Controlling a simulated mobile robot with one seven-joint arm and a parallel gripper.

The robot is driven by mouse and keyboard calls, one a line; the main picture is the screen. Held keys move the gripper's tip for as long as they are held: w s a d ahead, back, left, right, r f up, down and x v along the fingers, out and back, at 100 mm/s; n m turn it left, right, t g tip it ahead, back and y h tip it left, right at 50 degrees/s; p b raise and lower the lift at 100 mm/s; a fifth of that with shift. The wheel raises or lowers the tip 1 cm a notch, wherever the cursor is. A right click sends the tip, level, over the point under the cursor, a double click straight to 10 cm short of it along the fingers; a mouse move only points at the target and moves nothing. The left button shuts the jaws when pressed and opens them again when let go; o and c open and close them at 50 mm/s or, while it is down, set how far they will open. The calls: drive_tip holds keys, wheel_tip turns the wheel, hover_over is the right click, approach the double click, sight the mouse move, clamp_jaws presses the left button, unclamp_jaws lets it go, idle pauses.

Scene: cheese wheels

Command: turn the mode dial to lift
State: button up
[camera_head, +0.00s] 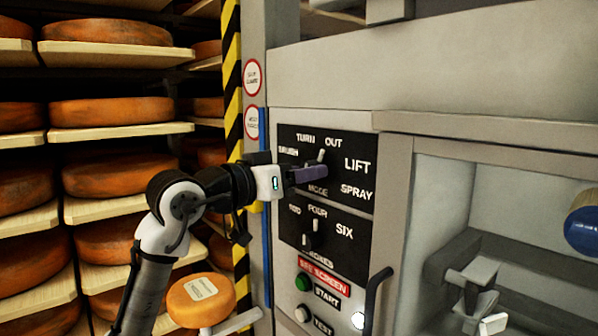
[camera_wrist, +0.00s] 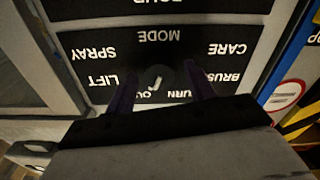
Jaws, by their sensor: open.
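The mode dial (camera_head: 321,157) is on the upper black panel, ringed by labels reading TURN, OUT, LIFT and SPRAY, with MODE below it. Its pale pointer points up, roughly toward OUT. LIFT (camera_head: 357,166) is to the right of the dial. In the wrist view, which is upside down, the dial (camera_wrist: 156,79) lies between the two dark purple fingers of my gripper (camera_wrist: 160,90). The fingers are apart, one on each side of it; contact cannot be told. In the head view my gripper (camera_head: 309,174) reaches in from the left and partly covers the dial.
A second dial (camera_head: 311,236) with FOUR and SIX labels is below. Under it are a green START button (camera_head: 303,281), a TEST button (camera_head: 303,313) and a black handle (camera_head: 373,299). Cheese shelves (camera_head: 120,131) fill the left. An open bay with metal parts (camera_head: 474,272) is right.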

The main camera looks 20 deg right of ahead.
drive_tip(key=shift+c, duration=0.3)
drive_tip(key=c, duration=0.9)
drive_tip(key=shift+m, duration=0.3)
drive_tip(key=m+b, duration=0.2)
drive_tip(key=m, duration=0.6)
drive_tip(key=shift+b, duration=0.3)
drive_tip(key=o, duration=1)
drive_tip(key=shift+c, duration=0.2)
